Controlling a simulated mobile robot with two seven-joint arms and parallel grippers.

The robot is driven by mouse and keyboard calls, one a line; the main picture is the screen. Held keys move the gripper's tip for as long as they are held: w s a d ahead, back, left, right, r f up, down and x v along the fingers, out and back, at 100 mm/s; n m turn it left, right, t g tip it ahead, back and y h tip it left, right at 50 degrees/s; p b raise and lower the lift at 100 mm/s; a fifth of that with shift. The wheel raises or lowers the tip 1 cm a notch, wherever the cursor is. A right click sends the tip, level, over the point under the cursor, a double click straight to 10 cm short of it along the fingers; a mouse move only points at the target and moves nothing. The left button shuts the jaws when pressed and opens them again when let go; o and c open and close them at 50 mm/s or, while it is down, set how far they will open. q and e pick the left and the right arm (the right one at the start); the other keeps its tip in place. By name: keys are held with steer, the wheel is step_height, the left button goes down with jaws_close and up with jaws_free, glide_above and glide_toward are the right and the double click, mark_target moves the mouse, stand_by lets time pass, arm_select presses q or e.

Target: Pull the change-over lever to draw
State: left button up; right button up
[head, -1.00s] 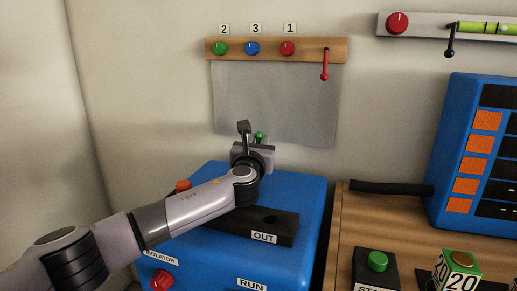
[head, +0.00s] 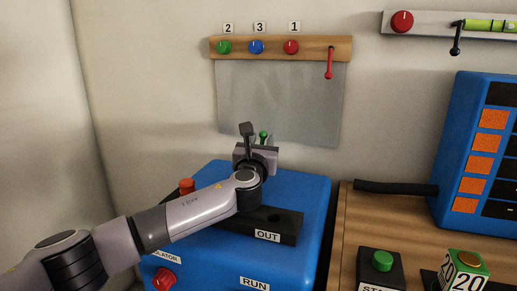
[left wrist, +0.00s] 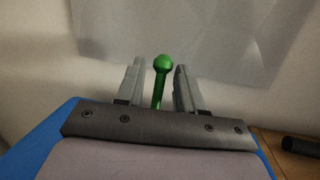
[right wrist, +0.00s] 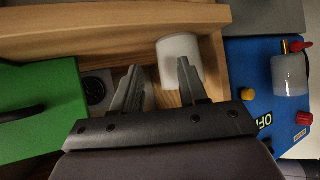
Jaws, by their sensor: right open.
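A lever with a round green knob (head: 263,135) stands at the back of the blue machine (head: 315,195); its lower part is hidden behind my arm in the head view. My left gripper (head: 256,150) is at this lever. In the left wrist view, the green lever (left wrist: 161,68) stands upright between the two open fingers of my left gripper (left wrist: 158,88), with a gap on each side. My right gripper (right wrist: 158,82) shows only in the right wrist view. It is open, with a white cylinder (right wrist: 178,52) just beyond its fingers.
A wooden rail (head: 313,49) on the wall carries green, blue and red knobs and a red lever (head: 330,65) above a grey sheet (head: 290,105). A black block (head: 286,222) marked OUT lies on the machine. A wooden bench (head: 355,215) stands to the right.

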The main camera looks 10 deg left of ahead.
arm_select(q)
steer(key=shift+s+a+f+p, duration=0.1)
steer(key=shift+s+p, duration=0.1)
steer(key=shift+s, duration=0.9)
steer(key=shift+s+d+f+p, duration=0.15)
steer(key=shift+s+p, duration=0.1)
steer(key=shift+s, duration=0.8)
steer(key=shift+s+a+f+p, duration=0.1)
steer(key=shift+s+a+p, duration=0.1)
steer(key=shift+s, duration=0.9)
